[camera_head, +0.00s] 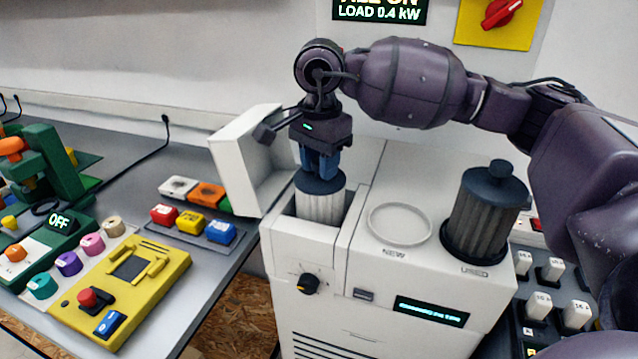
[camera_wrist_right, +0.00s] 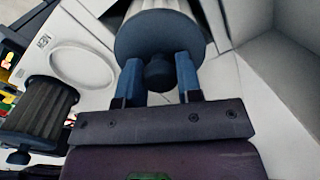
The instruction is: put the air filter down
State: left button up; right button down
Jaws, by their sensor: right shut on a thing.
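A white pleated air filter (camera_head: 320,205) with a dark cap stands upright in the open bay of the white machine (camera_head: 390,260). Its lower part is hidden by the bay's front wall, so I cannot tell whether it touches the bottom. My right gripper (camera_head: 318,168) is above it, pointing down, with blue fingers shut on its knob. In the right wrist view the fingers (camera_wrist_right: 160,75) sit on either side of the knob, and the filter's cap (camera_wrist_right: 158,38) shows behind. My left gripper is not in view.
The bay's white lid (camera_head: 250,160) stands open at the left. An empty ring marked NEW (camera_head: 400,224) is right of the bay. A dark grey filter (camera_head: 485,212) stands in another ring further right. A bench with a yellow device (camera_head: 130,290) and coloured blocks is at left.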

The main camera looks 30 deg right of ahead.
aim_at(320, 183)
jog(key=shift+f, duration=2.15)
jog(key=shift+f, duration=0.2)
jog(key=c, duration=0.8)
grip_release()
